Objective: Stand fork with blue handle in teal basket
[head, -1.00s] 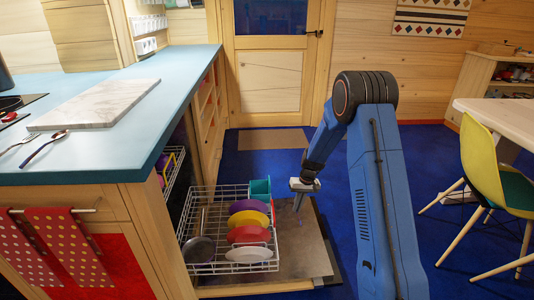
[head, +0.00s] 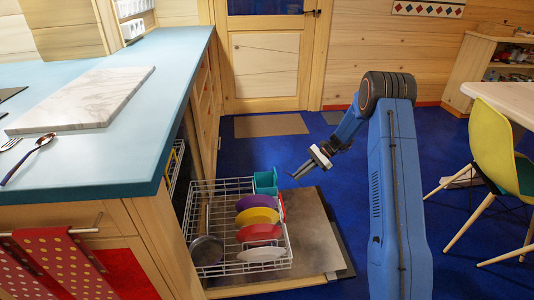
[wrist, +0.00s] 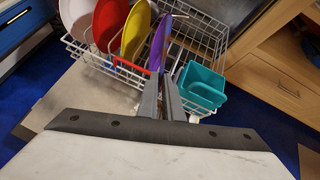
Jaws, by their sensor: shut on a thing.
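My gripper (head: 314,160) is shut on a thin, slender thing, which I take to be the fork with blue handle (head: 296,174). It slants down to the left from the jaws, in the air to the right of and above the teal basket. Its colour and tines are too small to make out. In the wrist view the closed fingers (wrist: 165,100) hide most of it. The teal basket (head: 265,182) is at the back right corner of the wire dish rack. It also shows in the wrist view (wrist: 203,86), to the right of the fingers.
The wire rack (head: 226,185) holds purple (head: 252,202), yellow (head: 258,217), red (head: 260,233) and white (head: 262,254) dishes and a pan (head: 207,250). The blue counter (head: 110,159) is at left, with a marble board (head: 85,100), spoon (head: 28,159) and another fork (head: 10,143). A yellow chair (head: 494,145) is at right.

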